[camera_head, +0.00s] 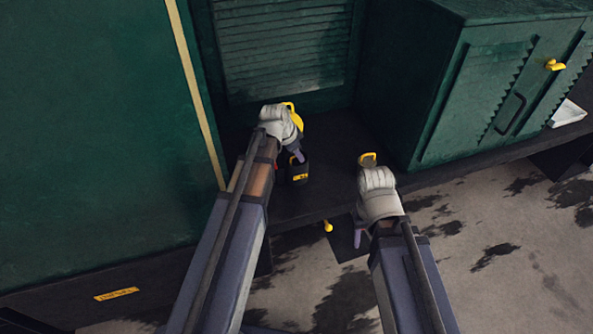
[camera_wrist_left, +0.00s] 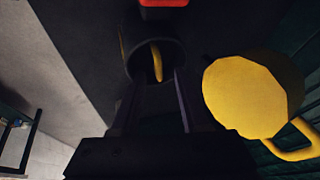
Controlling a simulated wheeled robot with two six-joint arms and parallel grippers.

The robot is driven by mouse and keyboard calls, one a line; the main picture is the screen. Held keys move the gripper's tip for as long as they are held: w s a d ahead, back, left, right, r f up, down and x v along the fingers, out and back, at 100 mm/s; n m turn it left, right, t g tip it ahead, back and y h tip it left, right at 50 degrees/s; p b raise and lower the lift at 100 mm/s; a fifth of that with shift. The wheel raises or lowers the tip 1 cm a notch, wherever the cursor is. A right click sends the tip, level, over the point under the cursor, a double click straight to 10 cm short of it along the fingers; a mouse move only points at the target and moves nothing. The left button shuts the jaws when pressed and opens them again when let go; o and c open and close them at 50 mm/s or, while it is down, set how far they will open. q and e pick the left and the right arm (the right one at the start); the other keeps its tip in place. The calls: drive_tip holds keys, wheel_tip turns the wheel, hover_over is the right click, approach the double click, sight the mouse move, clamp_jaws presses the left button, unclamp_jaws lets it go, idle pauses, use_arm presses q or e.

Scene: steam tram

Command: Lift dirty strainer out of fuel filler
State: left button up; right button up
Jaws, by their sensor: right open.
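The fuel filler (camera_wrist_left: 136,67) shows in the left wrist view as a dark round opening. A curved yellow handle (camera_wrist_left: 156,62) stands inside it, seemingly the strainer's; the rest of the strainer is hidden in the dark. My left gripper (camera_wrist_left: 159,78) points at the opening, its two fingers apart and the handle lying ahead between their tips, not gripped. In the head view, my left gripper (camera_head: 299,156) is just above a black part with a yellow label (camera_head: 299,177). My right gripper (camera_head: 360,237) is open and empty, off to the right at the ledge edge.
A yellow round cap with a handle (camera_wrist_left: 255,95) is right of the opening. A red part (camera_wrist_left: 163,3) is at the top. A yellow piece (camera_head: 368,159) shows beyond my right gripper, and a yellow knob (camera_head: 328,226) below the ledge. A green cabinet (camera_head: 490,90) stands right.

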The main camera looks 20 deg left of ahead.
use_arm(q)
clamp_jaws()
idle(1.2)
